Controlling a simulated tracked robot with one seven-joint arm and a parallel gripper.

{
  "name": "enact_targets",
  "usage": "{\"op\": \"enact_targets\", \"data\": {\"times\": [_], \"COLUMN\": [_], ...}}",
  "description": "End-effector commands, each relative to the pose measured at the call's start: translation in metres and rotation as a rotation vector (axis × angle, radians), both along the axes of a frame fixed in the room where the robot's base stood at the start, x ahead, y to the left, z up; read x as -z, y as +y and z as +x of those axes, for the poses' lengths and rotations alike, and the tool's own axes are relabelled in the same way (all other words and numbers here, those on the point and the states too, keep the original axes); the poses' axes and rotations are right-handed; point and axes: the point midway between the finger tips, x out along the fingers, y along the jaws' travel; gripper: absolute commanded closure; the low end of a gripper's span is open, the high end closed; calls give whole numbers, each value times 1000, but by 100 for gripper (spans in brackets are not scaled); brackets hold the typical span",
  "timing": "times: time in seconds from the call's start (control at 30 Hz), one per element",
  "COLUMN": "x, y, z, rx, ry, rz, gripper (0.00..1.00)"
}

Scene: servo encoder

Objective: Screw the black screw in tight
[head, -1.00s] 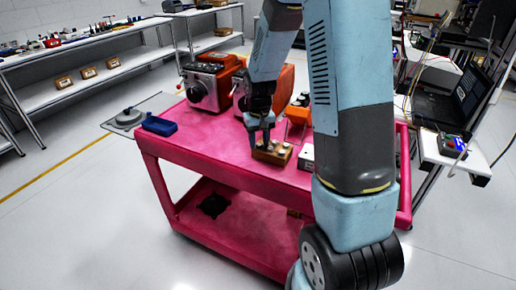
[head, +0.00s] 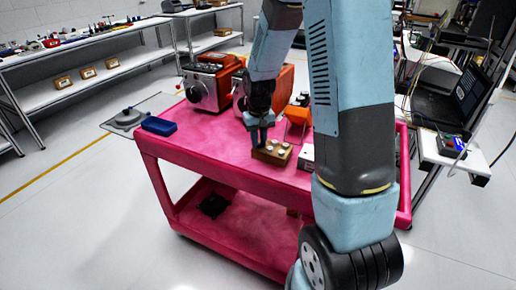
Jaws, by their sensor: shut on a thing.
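A small brown block (head: 272,156) with several pale round tops on its upper face sits on the red cart's top (head: 210,140). My gripper (head: 258,141) points down at the block's left end, with its fingers together. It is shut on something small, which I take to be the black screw. The fingers hide that screw, and I cannot tell how deep it sits in the block.
A small white box (head: 306,158) is right of the block, partly behind my arm. An orange object (head: 298,114) stands behind it. Grey-and-orange machines (head: 206,88) stand at the back, and a blue tray (head: 159,126) lies at the left. The cart's left-front top is clear.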

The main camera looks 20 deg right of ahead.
Motion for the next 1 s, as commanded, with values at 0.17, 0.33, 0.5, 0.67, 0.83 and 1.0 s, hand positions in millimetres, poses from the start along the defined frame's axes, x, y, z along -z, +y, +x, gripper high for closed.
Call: {"op": "enact_targets", "data": {"times": [0.17,0.33,0.5,0.67,0.83,1.0], "x": [-15,-29,-41,-47,-47,-47], "y": [0,0,0,0,0,0], "z": [1,1,1,0,0,0], "rx": [0,0,0,0,0,0], "ry": [-3,-4,-3,-2,-1,-1], "rz": [0,0,0,0,0,0], "gripper": [98,98,98,98,98,98]}}
